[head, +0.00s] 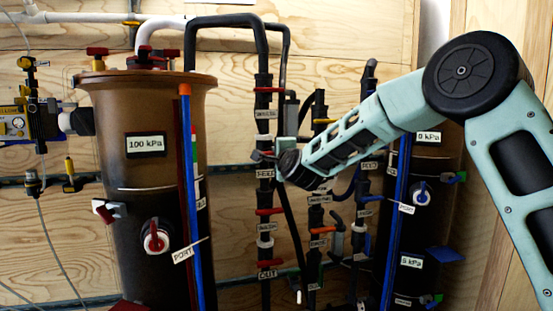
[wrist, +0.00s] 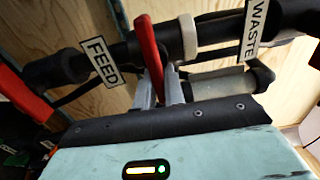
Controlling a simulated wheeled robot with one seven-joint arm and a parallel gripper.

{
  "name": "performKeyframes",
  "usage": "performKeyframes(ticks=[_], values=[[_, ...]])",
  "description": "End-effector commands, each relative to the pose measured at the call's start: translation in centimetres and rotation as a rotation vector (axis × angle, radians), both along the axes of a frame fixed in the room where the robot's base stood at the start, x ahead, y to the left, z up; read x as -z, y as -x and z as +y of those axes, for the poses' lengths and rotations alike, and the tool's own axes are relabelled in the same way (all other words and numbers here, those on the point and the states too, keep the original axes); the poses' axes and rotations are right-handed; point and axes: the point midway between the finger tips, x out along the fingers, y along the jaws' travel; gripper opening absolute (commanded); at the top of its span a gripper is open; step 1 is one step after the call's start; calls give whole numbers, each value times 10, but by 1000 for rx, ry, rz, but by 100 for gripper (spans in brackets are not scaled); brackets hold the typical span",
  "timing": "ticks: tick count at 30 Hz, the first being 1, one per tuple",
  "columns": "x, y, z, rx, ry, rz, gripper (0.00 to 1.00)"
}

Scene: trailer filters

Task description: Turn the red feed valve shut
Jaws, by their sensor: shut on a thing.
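The red feed valve handle (wrist: 148,48) is a flat lever beside the FEED label (wrist: 101,61) in the wrist view. It stands roughly square across the black pipe (wrist: 70,68). My gripper (wrist: 160,88) is shut on the lever, with a grey finger on each side of it. In the head view my gripper (head: 268,158) reaches the middle of the left black pipe column. My wrist covers much of that spot, and the held lever is not clear there.
A WASTE label (wrist: 255,28) and a white ring (wrist: 187,37) are close to the fingers. Other valve handles, including a red one (head: 269,211) below, crowd the pipes. A brown tank (head: 105,120) stands left, with a blue upright bar (head: 188,200) in front.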

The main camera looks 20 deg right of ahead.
Motion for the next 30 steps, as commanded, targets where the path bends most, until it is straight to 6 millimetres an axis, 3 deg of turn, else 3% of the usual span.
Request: performKeyframes(ticks=[14,15,17,26,30], values=[[2,0,-1,2,-16,3,0],[2,0,-1,2,-16,3,17],[2,0,-1,2,-16,3,33],[1,1,0,1,-14,1,33],[0,11,0,0,-14,0,33]])
